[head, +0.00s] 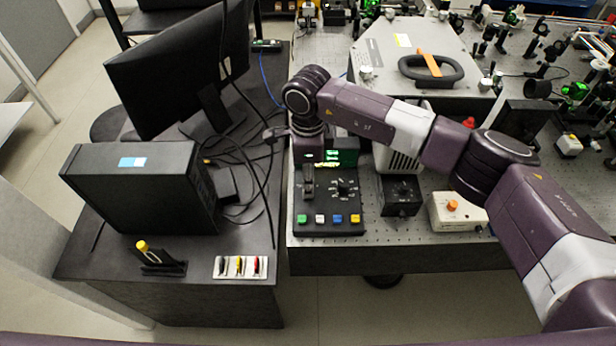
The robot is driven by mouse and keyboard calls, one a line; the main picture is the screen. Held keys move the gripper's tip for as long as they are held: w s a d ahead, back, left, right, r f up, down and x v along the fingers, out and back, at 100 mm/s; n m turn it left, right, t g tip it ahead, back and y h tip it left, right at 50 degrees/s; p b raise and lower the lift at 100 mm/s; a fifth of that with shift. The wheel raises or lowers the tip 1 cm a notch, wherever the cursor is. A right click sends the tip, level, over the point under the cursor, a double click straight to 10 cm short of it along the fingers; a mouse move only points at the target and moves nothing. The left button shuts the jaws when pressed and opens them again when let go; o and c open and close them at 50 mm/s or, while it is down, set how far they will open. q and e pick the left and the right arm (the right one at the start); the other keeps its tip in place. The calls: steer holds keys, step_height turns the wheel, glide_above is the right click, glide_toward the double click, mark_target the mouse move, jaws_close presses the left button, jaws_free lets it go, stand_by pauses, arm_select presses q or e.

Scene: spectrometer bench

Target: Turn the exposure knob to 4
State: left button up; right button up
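A black control box (328,222) stands at the left front of the optical bench. Its front row has green, white, blue and yellow buttons. A black knob (344,188) with white scale marks sits on the right of its top face; the label and the number it points to are too small to read. A lit green display (342,156) is at the back. My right gripper (308,194) points down over the left part of the box, left of this knob. It hides what lies beneath it, and its finger opening and any contact cannot be made out. My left gripper is out of view.
Right of the box stand a black unit with a dial (401,190) and a white box with an orange knob (453,207). A large grey instrument (405,55) is behind. A desk with a monitor (175,65) and black computer case (140,185) is at left.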

jaws_close()
